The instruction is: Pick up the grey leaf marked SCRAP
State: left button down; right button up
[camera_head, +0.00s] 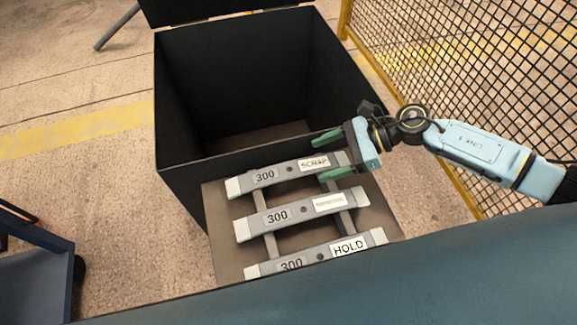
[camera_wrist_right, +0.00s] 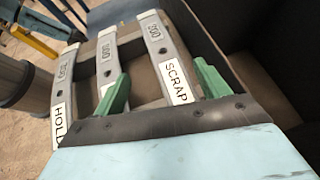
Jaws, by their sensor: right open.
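The grey leaf marked SCRAP (camera_head: 289,170) lies on the rack at the end nearest the black bin. It also carries a 300 label, and it shows in the wrist view (camera_wrist_right: 160,45). My right gripper (camera_head: 332,156) is open, its green fingers on either side of the leaf's SCRAP end. In the wrist view the SCRAP label shows between the fingertips (camera_wrist_right: 162,85). I see no grip on the leaf; the height of the fingers above it is hard to tell. My left gripper is not in view.
A middle grey leaf (camera_head: 291,215), with a label too small to read, and a leaf marked HOLD (camera_head: 319,255) lie on the same rack (camera_head: 226,247). The open black bin (camera_head: 171,115) stands behind. A mesh fence (camera_head: 470,45) is at the right.

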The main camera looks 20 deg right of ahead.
aim_at(289, 169)
jog(key=x, duration=0.8)
jog(key=shift+w, duration=0.25)
grip_shut()
